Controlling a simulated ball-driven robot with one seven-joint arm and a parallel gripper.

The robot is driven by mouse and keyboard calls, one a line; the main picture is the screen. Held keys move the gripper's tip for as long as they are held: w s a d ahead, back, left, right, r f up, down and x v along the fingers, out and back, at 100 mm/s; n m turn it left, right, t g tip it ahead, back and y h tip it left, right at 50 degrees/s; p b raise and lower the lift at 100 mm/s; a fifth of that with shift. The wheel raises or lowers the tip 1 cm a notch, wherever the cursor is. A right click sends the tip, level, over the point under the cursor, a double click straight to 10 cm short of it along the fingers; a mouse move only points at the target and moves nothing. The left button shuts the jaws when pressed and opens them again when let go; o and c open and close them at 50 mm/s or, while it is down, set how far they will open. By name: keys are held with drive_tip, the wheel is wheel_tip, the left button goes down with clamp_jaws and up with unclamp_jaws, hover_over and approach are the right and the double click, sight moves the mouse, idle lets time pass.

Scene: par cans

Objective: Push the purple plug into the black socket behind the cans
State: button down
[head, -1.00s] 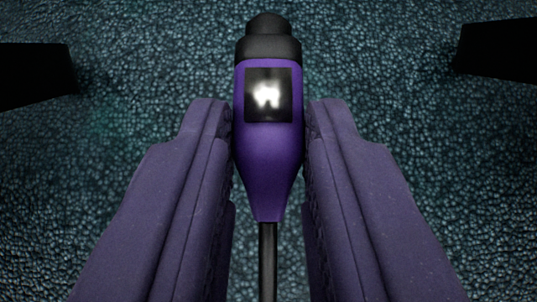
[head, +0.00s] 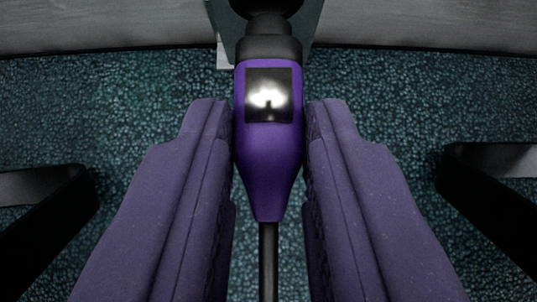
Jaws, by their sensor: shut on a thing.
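My gripper (head: 268,112), with two purple fingers, is shut on the purple plug (head: 269,165). The plug points away from me, straight between the fingers, with a bright label on its top and a black nose at its far end. Its dark cable runs back toward me between the fingers. The black socket (head: 266,6) shows at the top edge, in line with the nose and partly cut off by the frame. The nose meets or overlaps the socket's edge in the picture. I cannot tell whether the nose touches it or has entered it.
A dark grey bracket (head: 227,28) surrounds the socket, in front of a grey wall or board (head: 420,25) across the top. Black bent bars stand at left (head: 55,215) and right (head: 485,200), clear of my fingers. Teal textured floor lies between.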

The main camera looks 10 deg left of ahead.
sight(266, 45)
drive_tip(key=shift+w+a, duration=0.15)
drive_tip(key=shift+w, duration=0.45)
drive_tip(key=shift+w+b, duration=0.15)
drive_tip(key=shift+b, duration=0.25)
drive_tip(key=shift+b, duration=0.35)
drive_tip(key=shift+w+a+b, duration=0.1)
drive_tip(key=shift+w+b, duration=0.15)
drive_tip(key=shift+b, duration=0.05)
idle(1.2)
drive_tip(key=shift+b, duration=0.6)
idle(0.5)
drive_tip(key=shift+w+a, duration=0.1)
drive_tip(key=shift+w, duration=0.6)
idle(0.6)
